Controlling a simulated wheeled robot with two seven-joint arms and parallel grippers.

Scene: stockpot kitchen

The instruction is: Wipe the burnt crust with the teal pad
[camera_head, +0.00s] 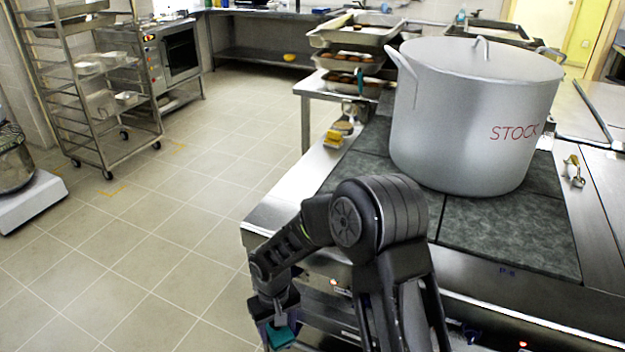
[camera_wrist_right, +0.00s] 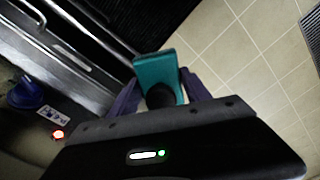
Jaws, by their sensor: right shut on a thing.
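The pad appears apart from any surface. I cannot make out a burnt crust in either view; my arm hides part of the range. My left gripper is not in view.
A large lidded stockpot (camera_head: 470,120) stands on the dark plates (camera_head: 510,235) of the range. A yellow sponge (camera_head: 333,139) lies on the steel edge at the left. A rack (camera_head: 90,85) stands far left. The tiled floor (camera_head: 170,250) between is clear.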

